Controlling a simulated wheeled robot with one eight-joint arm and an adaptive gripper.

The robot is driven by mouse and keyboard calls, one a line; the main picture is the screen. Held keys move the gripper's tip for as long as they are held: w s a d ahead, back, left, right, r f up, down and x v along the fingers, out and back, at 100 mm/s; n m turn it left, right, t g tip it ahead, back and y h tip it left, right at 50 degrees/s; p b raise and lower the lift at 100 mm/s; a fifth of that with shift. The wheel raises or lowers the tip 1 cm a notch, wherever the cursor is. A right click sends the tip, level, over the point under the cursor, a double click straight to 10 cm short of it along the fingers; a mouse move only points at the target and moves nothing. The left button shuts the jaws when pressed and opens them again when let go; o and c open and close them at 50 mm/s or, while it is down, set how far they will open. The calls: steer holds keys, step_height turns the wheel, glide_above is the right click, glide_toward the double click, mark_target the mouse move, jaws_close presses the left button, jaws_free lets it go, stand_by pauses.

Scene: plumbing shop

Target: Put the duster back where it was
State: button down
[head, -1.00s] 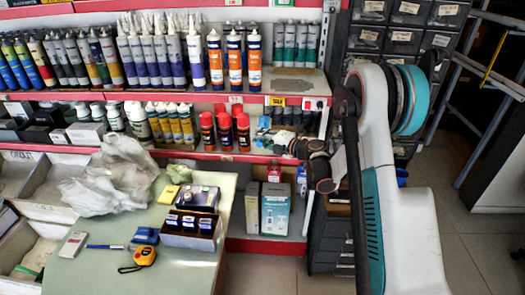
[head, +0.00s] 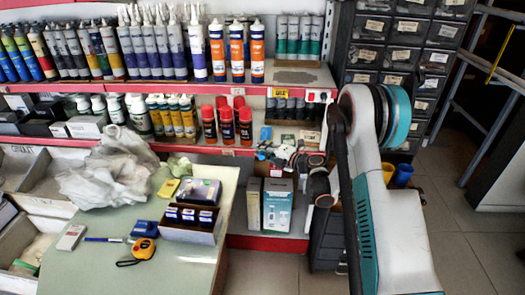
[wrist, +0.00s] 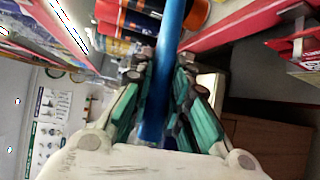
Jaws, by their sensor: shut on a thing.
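In the wrist view, my gripper (wrist: 160,80) has its teal fingers closed on both sides of a long blue rod (wrist: 169,70). The rod looks like the duster's handle and runs up and out of the picture, so the duster's head is not seen. In the head view, my arm reaches toward the right end of the shelving, and the gripper and the duster cannot be made out clearly there.
Red spray cans (head: 226,125) stand on the middle shelf, near the rod in the wrist view. Cartridges (head: 237,50) line the shelf above. The table (head: 105,265) holds a plastic bag (head: 110,175) and a tape measure (head: 143,249). Drawers (head: 405,50) stand behind my arm.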

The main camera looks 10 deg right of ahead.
steer(key=c, duration=1.5)
jaws_free()
steer(key=shift+c, duration=0.2)
steer(key=shift+r, duration=0.15)
steer(key=p+v, duration=0.2)
steer(key=v, duration=1)
steer(key=shift+p, duration=0.4)
